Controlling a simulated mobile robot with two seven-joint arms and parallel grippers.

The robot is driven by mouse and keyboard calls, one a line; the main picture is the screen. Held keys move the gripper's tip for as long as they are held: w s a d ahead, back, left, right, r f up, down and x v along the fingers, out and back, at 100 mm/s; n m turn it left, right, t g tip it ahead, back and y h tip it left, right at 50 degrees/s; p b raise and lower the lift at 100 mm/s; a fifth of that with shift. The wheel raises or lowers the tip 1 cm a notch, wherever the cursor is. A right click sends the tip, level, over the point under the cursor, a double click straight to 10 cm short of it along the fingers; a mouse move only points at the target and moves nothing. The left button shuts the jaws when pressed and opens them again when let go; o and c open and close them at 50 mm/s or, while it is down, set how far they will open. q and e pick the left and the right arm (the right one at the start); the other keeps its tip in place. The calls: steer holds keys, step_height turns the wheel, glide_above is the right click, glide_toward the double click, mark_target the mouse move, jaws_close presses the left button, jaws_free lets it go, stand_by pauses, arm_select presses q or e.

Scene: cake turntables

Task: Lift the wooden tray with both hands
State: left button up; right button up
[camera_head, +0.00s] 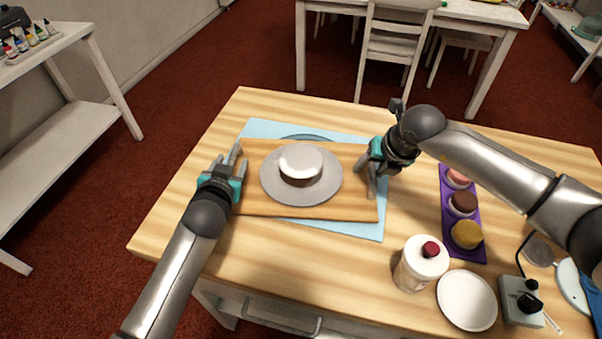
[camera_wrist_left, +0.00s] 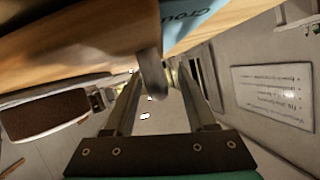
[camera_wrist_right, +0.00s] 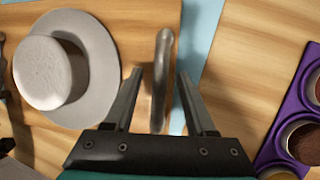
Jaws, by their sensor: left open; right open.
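The wooden tray (camera_head: 355,206) lies on a light blue mat on the table, with a grey turntable plate (camera_head: 326,188) and a small white-topped cake (camera_head: 301,161) on it. My left gripper (camera_head: 238,163) is open at the tray's left end. In the left wrist view a metal handle (camera_wrist_left: 150,75) shows near its fingers. My right gripper (camera_head: 369,184) is open at the tray's right end. In the right wrist view the tray's metal handle (camera_wrist_right: 160,80) stands between its two open fingers. In the right wrist view the cake (camera_wrist_right: 45,70) is to the left.
A purple tray (camera_head: 474,246) with several round cups stands right of the wooden tray. A white jar (camera_head: 412,273) with a red knob, a white plate (camera_head: 467,300) and a small grey device (camera_head: 522,306) are at the front right. The blue mat (camera_head: 362,230) shows around the tray.

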arm_select(q)
steer(key=c, duration=0.9)
arm_select(e)
steer(key=shift+a, duration=0.15)
steer(key=c, duration=0.9)
arm_select(q)
steer(key=shift+d, duration=0.1)
